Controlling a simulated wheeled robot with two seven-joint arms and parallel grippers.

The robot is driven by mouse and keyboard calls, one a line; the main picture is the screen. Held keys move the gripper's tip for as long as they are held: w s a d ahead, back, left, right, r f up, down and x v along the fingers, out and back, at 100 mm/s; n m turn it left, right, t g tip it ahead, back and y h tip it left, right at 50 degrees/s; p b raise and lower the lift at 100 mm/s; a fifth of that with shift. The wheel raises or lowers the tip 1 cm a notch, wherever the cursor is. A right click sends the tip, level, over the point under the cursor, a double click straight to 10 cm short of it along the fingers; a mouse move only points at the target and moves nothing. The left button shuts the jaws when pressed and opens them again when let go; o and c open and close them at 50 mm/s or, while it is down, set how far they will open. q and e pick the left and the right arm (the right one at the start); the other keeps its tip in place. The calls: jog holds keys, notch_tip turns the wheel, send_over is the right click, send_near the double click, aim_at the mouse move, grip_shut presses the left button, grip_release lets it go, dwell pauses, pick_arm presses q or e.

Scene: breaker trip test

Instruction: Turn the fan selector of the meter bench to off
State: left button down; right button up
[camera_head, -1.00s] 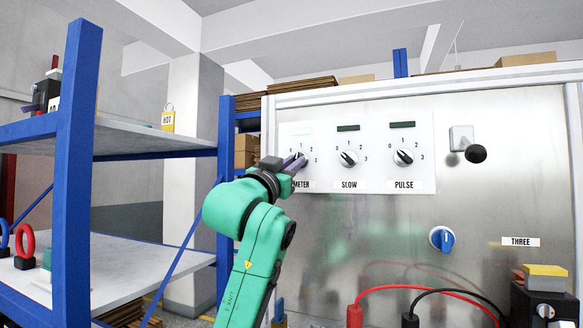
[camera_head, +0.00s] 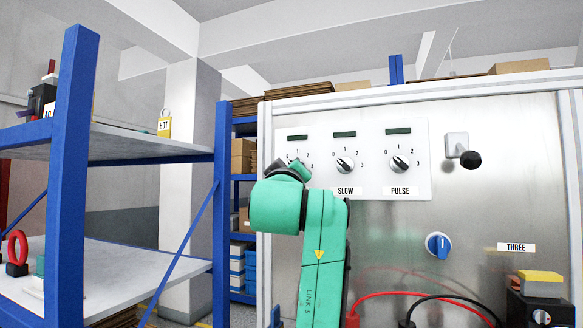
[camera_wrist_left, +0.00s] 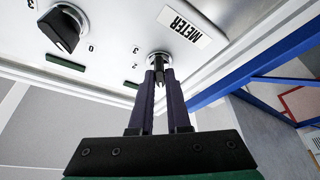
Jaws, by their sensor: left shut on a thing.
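No label reading fan shows. My right gripper is not in view.
A blue selector (camera_head: 438,245) sits lower on the metal front, near a THREE label (camera_head: 516,247). A black-knobbed switch (camera_head: 469,158) juts out at upper right. Red (camera_head: 400,294) and black (camera_head: 448,294) cables run below. A blue-framed shelf (camera_head: 70,160) stands at left.

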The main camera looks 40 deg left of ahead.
pick_arm(q)
jog(key=shift+d+r+n, duration=0.1)
jog(key=shift+r+n, duration=0.05)
jog(key=shift+n, duration=0.55)
jog(key=shift+g, duration=0.3)
jog(key=c, duration=1.1)
grip_release()
jog(key=shift+o, duration=1.1)
jog(key=shift+w, duration=0.2)
